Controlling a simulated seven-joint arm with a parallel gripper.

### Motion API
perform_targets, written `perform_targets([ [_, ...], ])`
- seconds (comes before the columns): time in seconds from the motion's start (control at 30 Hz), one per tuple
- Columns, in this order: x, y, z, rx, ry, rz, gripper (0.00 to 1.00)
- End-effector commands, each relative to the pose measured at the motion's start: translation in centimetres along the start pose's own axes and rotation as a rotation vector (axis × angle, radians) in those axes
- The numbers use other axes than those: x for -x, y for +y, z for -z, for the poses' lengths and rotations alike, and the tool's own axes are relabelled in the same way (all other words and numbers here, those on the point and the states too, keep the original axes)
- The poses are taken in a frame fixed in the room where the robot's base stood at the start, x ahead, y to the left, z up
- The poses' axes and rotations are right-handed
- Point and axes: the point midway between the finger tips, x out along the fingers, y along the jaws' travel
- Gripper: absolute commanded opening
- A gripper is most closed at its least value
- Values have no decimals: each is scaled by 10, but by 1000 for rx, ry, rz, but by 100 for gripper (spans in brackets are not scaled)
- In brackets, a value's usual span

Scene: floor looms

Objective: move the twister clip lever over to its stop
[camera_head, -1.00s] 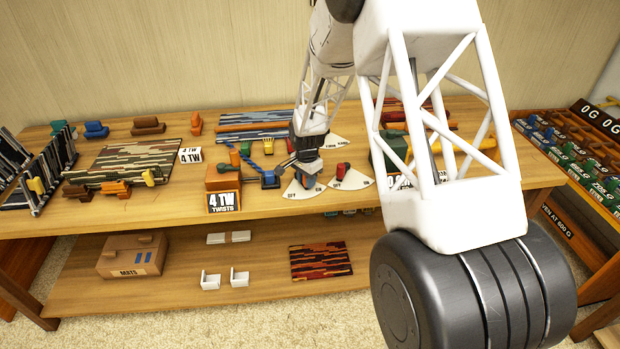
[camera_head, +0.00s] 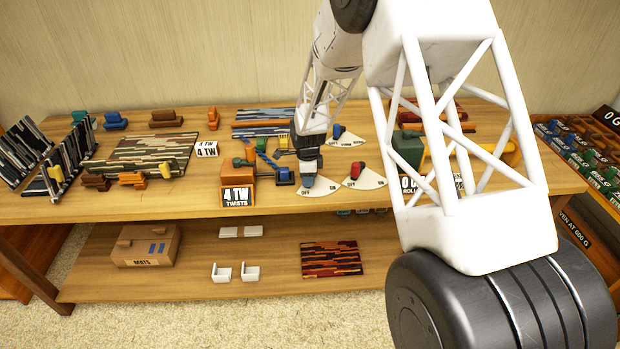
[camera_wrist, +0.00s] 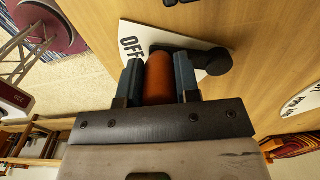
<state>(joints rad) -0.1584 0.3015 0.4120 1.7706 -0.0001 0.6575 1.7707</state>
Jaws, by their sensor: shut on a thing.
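The clip lever stands on a white fan-shaped plate (camera_head: 320,190) marked OFF at left and ON at right, just right of the orange twister box (camera_head: 237,190). In the wrist view its orange handle (camera_wrist: 158,80) is between my blue-grey fingers. My gripper (camera_wrist: 158,82) is shut on that handle. The lever's dark arm runs to a round black pivot (camera_wrist: 218,62), and the handle is close to the word OFF on the plate (camera_wrist: 140,42). In the head view my gripper (camera_head: 308,178) hides the handle, near the plate's OFF side.
A second plate with a red lever (camera_head: 356,171) is just to the right, and a blue lever (camera_head: 338,131) is behind. A blue block (camera_head: 284,176) sits close left of my gripper. A green block (camera_head: 407,148) stands farther right. A patterned mat (camera_head: 145,152) lies at left.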

Motion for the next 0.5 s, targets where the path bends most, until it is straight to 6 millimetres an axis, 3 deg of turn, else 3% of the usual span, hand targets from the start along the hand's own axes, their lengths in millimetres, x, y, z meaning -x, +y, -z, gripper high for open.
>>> perform_targets([
  [0.4,1,-1,-1,-10,-1,2,0],
  [0.43,1,-1,-1,-10,-1,2,33],
  [0.5,1,-1,-1,-10,-1,2,44],
])
